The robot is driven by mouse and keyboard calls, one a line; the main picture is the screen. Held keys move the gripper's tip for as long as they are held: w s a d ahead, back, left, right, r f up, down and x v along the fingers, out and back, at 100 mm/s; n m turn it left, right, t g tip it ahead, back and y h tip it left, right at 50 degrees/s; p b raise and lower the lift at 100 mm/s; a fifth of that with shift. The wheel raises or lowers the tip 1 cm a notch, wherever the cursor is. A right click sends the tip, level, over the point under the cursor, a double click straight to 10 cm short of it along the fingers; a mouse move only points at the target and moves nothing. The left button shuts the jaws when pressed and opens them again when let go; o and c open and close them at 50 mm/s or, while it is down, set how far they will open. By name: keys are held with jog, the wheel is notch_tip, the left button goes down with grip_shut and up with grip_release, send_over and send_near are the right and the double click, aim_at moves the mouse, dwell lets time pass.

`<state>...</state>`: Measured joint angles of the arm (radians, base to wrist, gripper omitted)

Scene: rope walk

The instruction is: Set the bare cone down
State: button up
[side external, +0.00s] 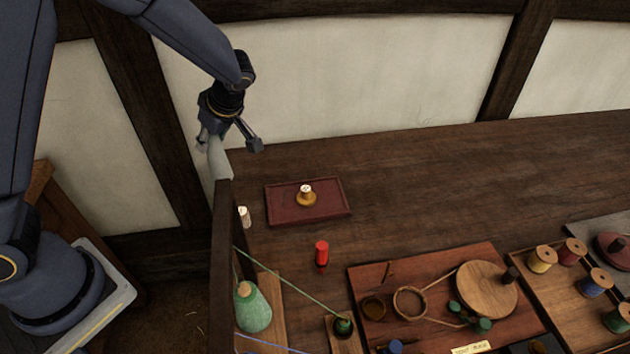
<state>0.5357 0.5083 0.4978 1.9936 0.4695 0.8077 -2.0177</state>
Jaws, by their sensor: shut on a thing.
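The bare cone (219,160) is pale grey and hangs below my gripper (226,142) at the upper left of the side external view. My gripper is shut on it. The cone tilts a little, and its lower end is right by the top of a dark upright board (225,235). I cannot tell whether it touches the board. A second cone (252,307), wound with green thread, stands at the lower left, just right of the board.
A dark red tray (280,213) holds a small yellow-based piece (306,196). A white piece (244,216) and a red one (321,253) stand nearby. A reddish board (440,277) holds a round wooden disc (486,289). Thread runs from the green cone. The back table is clear.

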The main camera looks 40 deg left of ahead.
jog(key=w+f, duration=0.5)
jog(key=f, duration=0.4)
jog(key=shift+w+a+f, duration=0.15)
jog(key=shift+w+a, duration=0.2)
jog(key=shift+f, duration=0.2)
jog(key=o, duration=1)
